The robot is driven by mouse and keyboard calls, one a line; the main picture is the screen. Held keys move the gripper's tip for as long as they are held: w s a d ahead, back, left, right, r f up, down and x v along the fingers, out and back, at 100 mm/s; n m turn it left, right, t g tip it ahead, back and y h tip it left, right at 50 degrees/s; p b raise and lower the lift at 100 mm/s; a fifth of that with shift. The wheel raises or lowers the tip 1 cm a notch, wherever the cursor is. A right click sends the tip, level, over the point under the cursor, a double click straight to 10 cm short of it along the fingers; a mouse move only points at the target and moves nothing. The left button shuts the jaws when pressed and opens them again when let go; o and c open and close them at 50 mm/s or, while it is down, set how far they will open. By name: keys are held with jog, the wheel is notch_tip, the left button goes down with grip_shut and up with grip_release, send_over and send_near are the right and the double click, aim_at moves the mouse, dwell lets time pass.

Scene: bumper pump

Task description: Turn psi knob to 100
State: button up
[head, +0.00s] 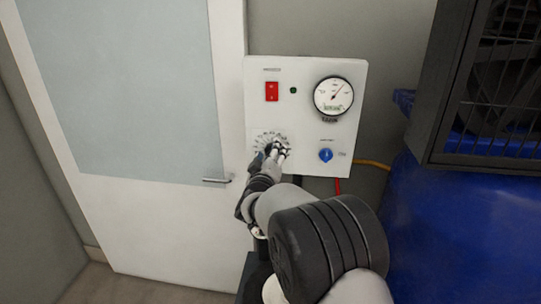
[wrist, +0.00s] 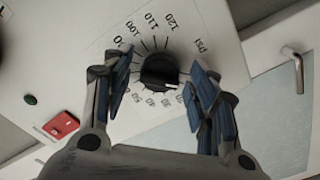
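The black psi knob (wrist: 159,72) sits on the white panel, ringed by a printed dial with 100, 110 and 120 readable in the wrist view. A pale mark on the knob faces the lower right there, away from 100. My gripper (wrist: 163,62) is open, with one finger on each side of the knob and visible gaps between. In the head view my gripper (head: 273,150) is at the dial (head: 268,138) and hides most of the knob. The round gauge (head: 333,96) has its needle toward the upper right; its numbers are too small to read.
The panel (head: 310,73) also carries a red switch (head: 271,91), a small green light (head: 293,90) and a blue knob (head: 326,155). A door with a handle (head: 217,180) is at left. A blue tank (head: 430,225) and dark cage stand at right.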

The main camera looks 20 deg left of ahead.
jog(key=c, duration=1)
jog(key=shift+o, duration=0.2)
jog(key=shift+m, duration=0.3)
